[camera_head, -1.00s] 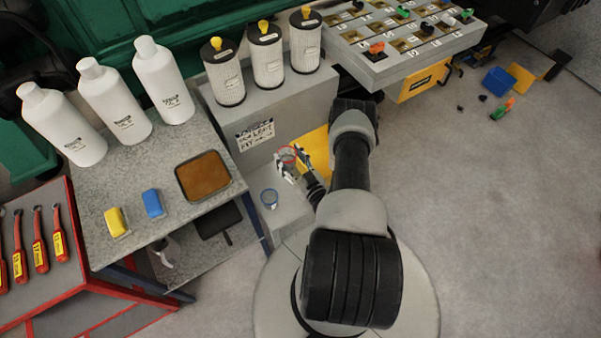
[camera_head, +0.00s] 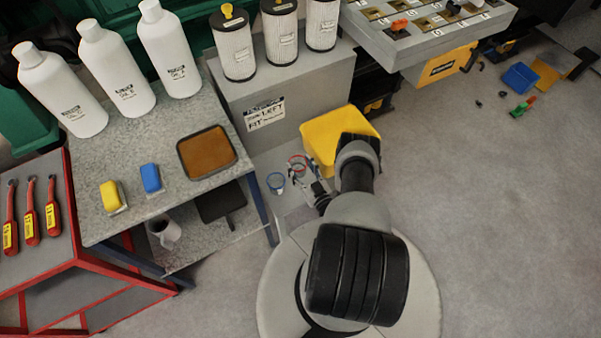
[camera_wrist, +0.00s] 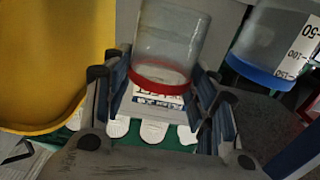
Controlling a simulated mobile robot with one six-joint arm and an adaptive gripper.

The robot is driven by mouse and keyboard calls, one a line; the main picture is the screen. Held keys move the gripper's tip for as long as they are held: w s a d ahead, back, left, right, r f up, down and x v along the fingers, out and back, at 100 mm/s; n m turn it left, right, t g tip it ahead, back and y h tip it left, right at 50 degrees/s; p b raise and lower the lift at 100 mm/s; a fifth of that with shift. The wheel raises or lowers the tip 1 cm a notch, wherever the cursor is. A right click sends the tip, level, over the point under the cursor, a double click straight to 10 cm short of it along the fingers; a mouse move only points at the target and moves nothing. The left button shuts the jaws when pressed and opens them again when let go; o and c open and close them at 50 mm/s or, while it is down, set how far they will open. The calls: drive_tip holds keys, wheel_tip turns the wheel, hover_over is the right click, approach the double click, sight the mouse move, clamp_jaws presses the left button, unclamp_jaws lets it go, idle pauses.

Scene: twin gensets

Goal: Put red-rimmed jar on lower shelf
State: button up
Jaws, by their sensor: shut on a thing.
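The clear red-rimmed jar (camera_head: 297,162) is in my gripper (camera_head: 308,180), beside the low front of the grey cabinet. In the wrist view the jar (camera_wrist: 172,32) sits between the two fingers (camera_wrist: 162,85), its red rim nearest the camera. The gripper is shut on it. Whether the jar's base touches anything is hidden. A blue-rimmed jar (camera_head: 275,184) stands just left of it, apart from it; it also shows at the right of the wrist view (camera_wrist: 275,45). The lower shelf (camera_head: 192,252) under the grey bench holds a dark tray and a white jug.
A yellow bin (camera_head: 325,138) is close on the right of the gripper. The bench (camera_head: 150,212) with a brown tray (camera_head: 207,153) stands left, its blue leg (camera_head: 261,210) near the blue-rimmed jar. A white jug (camera_head: 164,231) and dark tray (camera_head: 222,203) occupy parts of the lower shelf.

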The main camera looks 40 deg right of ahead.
sight(302, 174)
wheel_tip(302, 174, down, 3)
drive_tip(key=shift+f+b, duration=0.15)
drive_tip(key=shift+b, duration=0.5)
drive_tip(key=o, duration=1.2)
